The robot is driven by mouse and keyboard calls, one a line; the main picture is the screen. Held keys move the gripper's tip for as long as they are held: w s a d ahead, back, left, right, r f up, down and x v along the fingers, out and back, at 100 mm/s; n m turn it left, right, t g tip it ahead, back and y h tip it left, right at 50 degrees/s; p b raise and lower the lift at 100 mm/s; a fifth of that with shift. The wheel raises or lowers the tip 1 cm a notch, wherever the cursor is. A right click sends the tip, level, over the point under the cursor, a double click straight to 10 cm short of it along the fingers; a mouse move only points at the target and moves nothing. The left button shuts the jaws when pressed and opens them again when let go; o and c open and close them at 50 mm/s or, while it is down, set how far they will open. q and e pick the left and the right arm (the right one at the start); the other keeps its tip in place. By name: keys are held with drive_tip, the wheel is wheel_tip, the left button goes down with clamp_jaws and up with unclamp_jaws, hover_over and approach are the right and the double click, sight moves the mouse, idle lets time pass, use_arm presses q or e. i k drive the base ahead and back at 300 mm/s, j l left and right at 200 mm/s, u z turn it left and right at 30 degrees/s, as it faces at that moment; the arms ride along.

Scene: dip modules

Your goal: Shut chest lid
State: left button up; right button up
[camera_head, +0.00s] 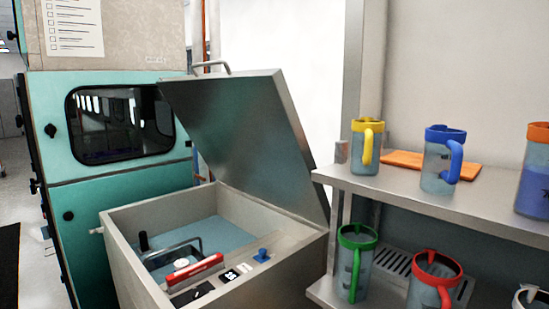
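The chest (145,273) is a grey metal box in the lower middle of the head view. A metal handle (211,66) sits on the lid's raised upper edge. Neither of my grippers is in the head view.
A metal shelf (420,203) stands close on the right, with yellow, blue and orange-rimmed jugs above and green- and red-rimmed jugs (355,262) below. An orange cloth (405,160) lies on the upper shelf. A teal cabinet (110,180) stands behind the chest. Floor shows at far left.

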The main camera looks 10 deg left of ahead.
sight(246, 126)
drive_tip(key=i+j+z, duration=0.1)
drive_tip(key=j, duration=0.35)
drive_tip(key=i+j+z, duration=0.15)
drive_tip(key=j, duration=0.3)
drive_tip(key=i+j+z, duration=0.1)
drive_tip(key=j, duration=0.35)
drive_tip(key=j+z, duration=0.15)
drive_tip(key=j, duration=0.35)
drive_tip(key=i, duration=0.05)
